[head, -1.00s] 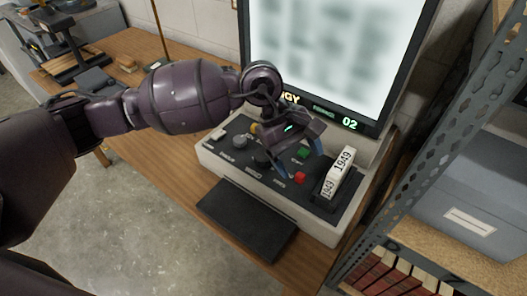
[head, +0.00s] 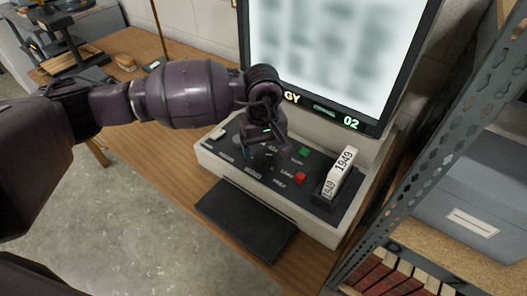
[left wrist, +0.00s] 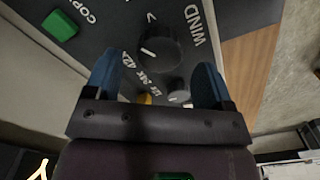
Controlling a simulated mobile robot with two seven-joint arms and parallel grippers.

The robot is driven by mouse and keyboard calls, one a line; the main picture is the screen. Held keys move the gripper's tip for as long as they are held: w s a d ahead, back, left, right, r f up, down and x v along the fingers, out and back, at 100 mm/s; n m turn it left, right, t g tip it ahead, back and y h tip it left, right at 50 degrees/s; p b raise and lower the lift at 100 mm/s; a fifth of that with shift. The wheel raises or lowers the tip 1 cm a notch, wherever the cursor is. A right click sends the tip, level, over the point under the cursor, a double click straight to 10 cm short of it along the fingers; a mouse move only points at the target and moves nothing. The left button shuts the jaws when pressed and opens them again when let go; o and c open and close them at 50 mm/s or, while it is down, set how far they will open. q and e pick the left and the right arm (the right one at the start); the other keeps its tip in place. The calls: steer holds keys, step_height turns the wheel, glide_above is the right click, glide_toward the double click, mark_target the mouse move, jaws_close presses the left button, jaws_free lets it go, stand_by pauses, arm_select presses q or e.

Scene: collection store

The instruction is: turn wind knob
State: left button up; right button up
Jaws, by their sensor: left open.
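The wind knob (left wrist: 160,48) is a round black knob with a white pointer line, beside the word WIND on the dark control panel in the left wrist view. In the head view my left gripper and wrist largely hide it. My left gripper (left wrist: 155,78) is open, its two blue fingers apart on either side of the view, with the knob showing between and beyond their tips. No contact with the knob is visible. My right gripper is in neither view.
The panel (head: 240,174) carries a green button (head: 304,152), a red button (head: 300,178) and a white 1949 box (head: 338,172). A lit screen (head: 330,55) stands behind. A black plate (head: 247,220) lies in front. A metal shelf (head: 435,110) stands close on the right.

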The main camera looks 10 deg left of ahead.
arm_select(q)
steer(key=shift+f, duration=1.2)
steer(key=shift+c, duration=1.3)
steer(key=c, duration=0.7)
steer(key=shift+o, duration=0.2)
